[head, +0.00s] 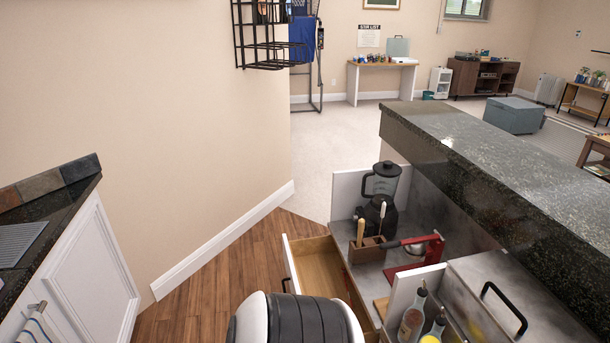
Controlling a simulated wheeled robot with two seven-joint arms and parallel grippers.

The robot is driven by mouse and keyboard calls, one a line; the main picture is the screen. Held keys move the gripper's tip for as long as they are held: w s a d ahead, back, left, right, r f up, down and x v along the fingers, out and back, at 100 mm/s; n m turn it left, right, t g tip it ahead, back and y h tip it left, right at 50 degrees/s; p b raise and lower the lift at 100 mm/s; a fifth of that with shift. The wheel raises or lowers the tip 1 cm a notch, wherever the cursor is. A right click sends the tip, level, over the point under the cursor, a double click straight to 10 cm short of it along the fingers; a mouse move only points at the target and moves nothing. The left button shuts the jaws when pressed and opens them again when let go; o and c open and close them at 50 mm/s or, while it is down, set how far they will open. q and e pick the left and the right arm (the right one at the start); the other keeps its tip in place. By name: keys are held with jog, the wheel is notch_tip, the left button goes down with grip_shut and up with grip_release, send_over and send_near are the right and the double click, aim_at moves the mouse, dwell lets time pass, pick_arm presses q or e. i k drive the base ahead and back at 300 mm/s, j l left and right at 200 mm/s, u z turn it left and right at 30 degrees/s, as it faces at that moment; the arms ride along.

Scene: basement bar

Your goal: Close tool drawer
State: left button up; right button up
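A wooden tool drawer (318,267) stands pulled open from the counter at the lower middle of the head view. Its pale front panel (291,264) faces left, and a dark handle (287,286) shows on it. The part of its inside that I can see is bare wood. The near part of the drawer is hidden behind a black and white part of my own body. Neither of my grippers shows in this view, so their place relative to the drawer cannot be seen.
The counter beside the drawer holds a blender (381,184), a wooden utensil holder (366,250), a red-handled tool (414,252) and bottles (412,318). A dark stone bar top (480,160) rises at right. Wood floor (205,275) is clear left of the drawer, up to a white cabinet (85,275).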

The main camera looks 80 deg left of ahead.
aim_at(314, 266)
jog(key=k+l+u, duration=0.15)
jog(key=u, duration=2.5)
